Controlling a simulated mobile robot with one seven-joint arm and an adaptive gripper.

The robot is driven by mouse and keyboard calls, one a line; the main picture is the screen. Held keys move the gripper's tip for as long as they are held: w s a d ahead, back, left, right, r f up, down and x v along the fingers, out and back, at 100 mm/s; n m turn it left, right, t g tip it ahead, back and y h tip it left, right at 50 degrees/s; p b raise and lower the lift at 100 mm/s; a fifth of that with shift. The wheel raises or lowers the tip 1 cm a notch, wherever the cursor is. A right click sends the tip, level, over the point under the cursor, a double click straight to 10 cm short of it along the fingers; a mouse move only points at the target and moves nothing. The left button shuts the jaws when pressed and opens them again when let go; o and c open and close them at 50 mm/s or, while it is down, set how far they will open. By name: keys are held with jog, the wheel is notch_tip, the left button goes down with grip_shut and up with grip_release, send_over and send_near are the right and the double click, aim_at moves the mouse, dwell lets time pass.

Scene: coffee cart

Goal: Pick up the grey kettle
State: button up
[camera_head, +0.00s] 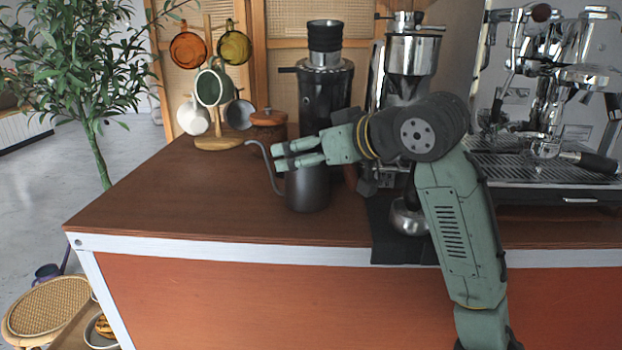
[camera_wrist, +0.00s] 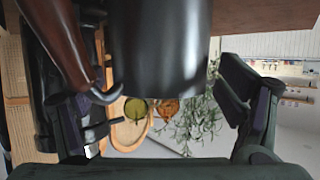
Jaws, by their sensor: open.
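The grey kettle (camera_head: 307,190) stands upright on the brown counter, its thin curved spout to the left. My gripper (camera_head: 277,157) is at the height of the kettle's top and hides its upper part. The two fingers are apart and point left. In the wrist view, which looks upside down, the dark kettle body (camera_wrist: 160,50) fills the top middle, with its brown handle (camera_wrist: 58,38) at left. My open gripper (camera_wrist: 160,95) shows a finger on either side of the picture. I cannot tell whether a finger touches the kettle.
A black grinder (camera_head: 325,100) stands behind the kettle, and a steel grinder (camera_head: 412,55) to its right. A cup tree (camera_head: 218,143) with several cups and a brown lidded pot (camera_head: 268,125) are at back left. An espresso machine (camera_head: 550,170) fills the right. The counter's front left is clear.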

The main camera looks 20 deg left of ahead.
jog(key=shift+c, duration=0.3)
jog(key=shift+r, duration=0.1)
jog(key=c, duration=2)
